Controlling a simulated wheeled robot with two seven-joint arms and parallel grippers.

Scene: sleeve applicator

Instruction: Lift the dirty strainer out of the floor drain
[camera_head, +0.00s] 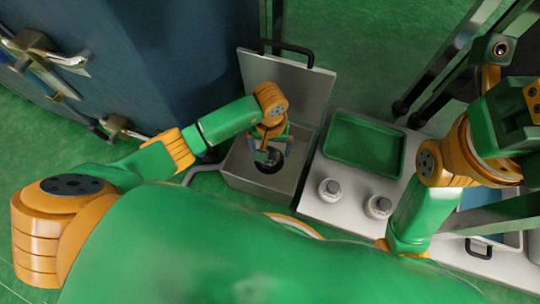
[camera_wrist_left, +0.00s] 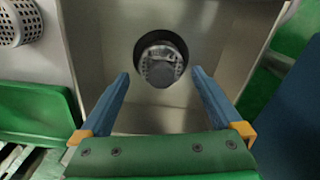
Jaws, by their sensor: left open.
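The dirty strainer (camera_wrist_left: 162,68) sits in the round dark hole in the floor of the metal drain box (camera_wrist_left: 230,30). It is dark grey and round, with a bar-like part across its top. In the head view the drain box (camera_head: 238,165) stands open, and the strainer (camera_head: 268,163) shows partly behind my left gripper (camera_head: 271,150). The left gripper (camera_wrist_left: 161,75) is open and points down into the box. In the left wrist view, its blue fingers lie on either side of the strainer with nothing between them. My right arm shows at the right, but its gripper is not identifiable.
The hinged lid (camera_head: 300,90) stands open behind the box. To the right, a pale bench (camera_head: 350,212) bears a green tray (camera_head: 365,145) and two light canisters (camera_head: 330,188). A perforated light basket (camera_wrist_left: 18,22) shows in the wrist view. A dark blue cabinet (camera_head: 150,60) stands at left.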

